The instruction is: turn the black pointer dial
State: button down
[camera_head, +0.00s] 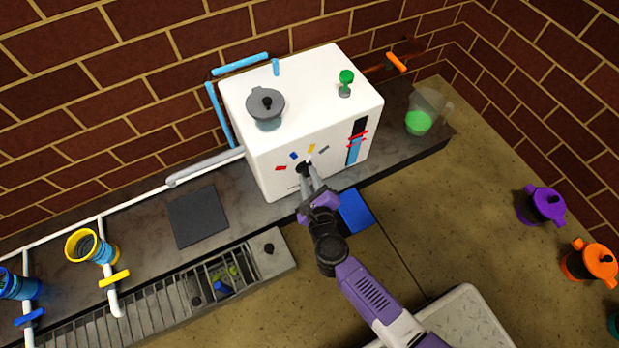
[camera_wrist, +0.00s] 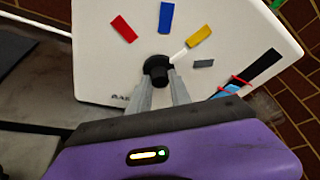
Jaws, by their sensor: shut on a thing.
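The black pointer dial (camera_wrist: 157,67) is on the front face of the white box (camera_head: 262,158). In the wrist view its pale pointer leans up and right toward the yellow mark (camera_wrist: 199,36). Red (camera_wrist: 124,29), blue (camera_wrist: 166,17) and grey (camera_wrist: 204,63) marks also fan around it. My gripper (camera_wrist: 160,80) is shut on the dial, with one grey finger on each side of it. In the head view my gripper (camera_head: 306,180) reaches the box front from below and hides part of the dial.
A grey lidded pot (camera_head: 266,105) and a green-topped valve (camera_head: 346,82) are on the box top. A jug with green liquid (camera_head: 420,119) stands to the right. A blue mat (camera_head: 355,211) lies below the box, and a dark square plate (camera_head: 198,216) lies left.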

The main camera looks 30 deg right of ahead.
dwell(0.4)
jog(key=c, duration=1.2)
grip_release()
jog(key=shift+s, duration=0.1)
jog(key=p+v, duration=0.2)
jog(key=v, duration=0.5)
jog(key=shift+s+a+r, duration=0.1)
jog(key=shift+s, duration=0.2)
